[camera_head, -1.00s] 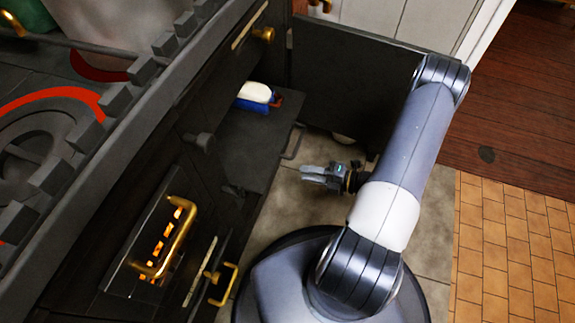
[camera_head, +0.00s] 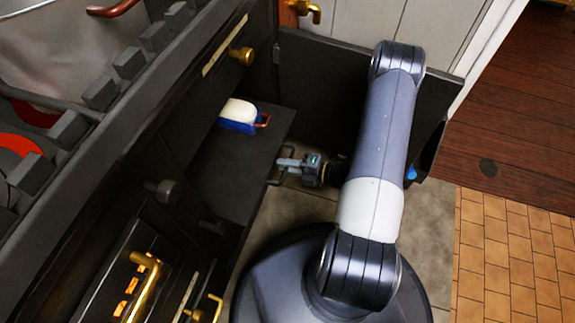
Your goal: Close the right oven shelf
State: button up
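The oven shelf (camera_head: 237,178) is a dark flat plate sticking out of the black stove's right compartment. A wire loop handle (camera_head: 268,181) is on its outer edge. My gripper (camera_head: 286,165) is at this handle, with its fingers pointing left at the shelf's edge. The fingers overlap the handle in the picture; I cannot tell whether they are closed on it. The dark oven door (camera_head: 318,92) stands wide open behind my arm, partly hidden by it.
A blue dish with a white item (camera_head: 238,112) sits on the shelf's far part. A brass knob (camera_head: 243,56) is above it. Brass-handled fittings (camera_head: 146,283) glow at lower left. Open tiled floor (camera_head: 505,250) lies at right.

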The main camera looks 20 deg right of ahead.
aim_at(241, 152)
grip_shut()
jog(key=r+x, duration=0.1)
jog(key=x, duration=0.8)
jog(key=r+x, duration=0.1)
jog(key=x, duration=0.4)
jog(key=shift+w+a+r, duration=0.2)
jog(key=shift+w+r, duration=0.1)
jog(key=shift+r, duration=0.05)
jog(key=shift+w+a, duration=0.15)
jog(key=shift+o, duration=0.8)
grip_release()
jog(key=shift+a, duration=0.15)
jog(key=shift+o, duration=0.2)
